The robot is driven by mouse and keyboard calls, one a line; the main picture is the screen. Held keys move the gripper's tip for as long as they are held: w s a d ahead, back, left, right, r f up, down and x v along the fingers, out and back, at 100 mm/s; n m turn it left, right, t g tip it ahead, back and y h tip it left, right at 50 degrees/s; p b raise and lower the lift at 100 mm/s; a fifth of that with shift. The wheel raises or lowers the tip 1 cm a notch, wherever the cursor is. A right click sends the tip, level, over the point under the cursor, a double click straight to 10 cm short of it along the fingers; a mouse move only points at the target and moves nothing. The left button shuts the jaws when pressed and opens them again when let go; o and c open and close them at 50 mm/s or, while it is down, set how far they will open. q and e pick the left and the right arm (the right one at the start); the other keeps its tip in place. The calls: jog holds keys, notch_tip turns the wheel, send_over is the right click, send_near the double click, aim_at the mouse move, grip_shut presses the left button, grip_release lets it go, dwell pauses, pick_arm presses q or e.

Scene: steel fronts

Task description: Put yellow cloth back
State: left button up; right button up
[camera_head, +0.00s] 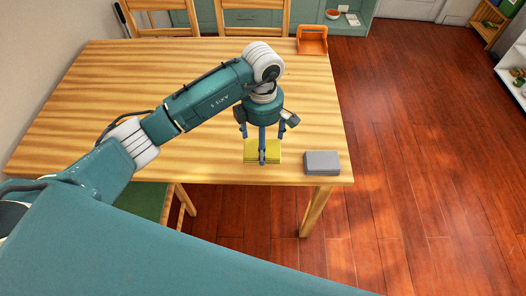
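A folded yellow cloth (271,155) lies flat near the front edge of the wooden table (120,95), right of the middle. My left gripper (263,146) points straight down over the cloth, with its fingers spread apart. One finger reaches down in front of the cloth and hides part of it. I cannot tell whether that fingertip touches the cloth. Nothing shows between the fingers. My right gripper is not in view.
A grey folded block-like item (322,162) lies right of the cloth, at the table's front right corner. An open orange holder (312,40) stands at the far right corner. Two wooden chairs (255,18) stand behind the table. The table's right half behind the cloth is mostly clear.

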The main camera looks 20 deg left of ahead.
pick_arm(q)
notch_tip(320, 180, down, 2)
jog(key=shift+f, duration=0.25)
notch_tip(320, 180, down, 3)
jog(key=shift+f+p, duration=0.2)
jog(key=shift+p, duration=0.2)
jog(key=shift+f, duration=0.5)
jog(key=o, duration=0.9)
jog(key=shift+o, duration=0.6)
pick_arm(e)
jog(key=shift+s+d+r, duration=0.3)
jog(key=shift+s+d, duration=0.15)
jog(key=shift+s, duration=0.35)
pick_arm(q)
jog(key=shift+r, duration=0.1)
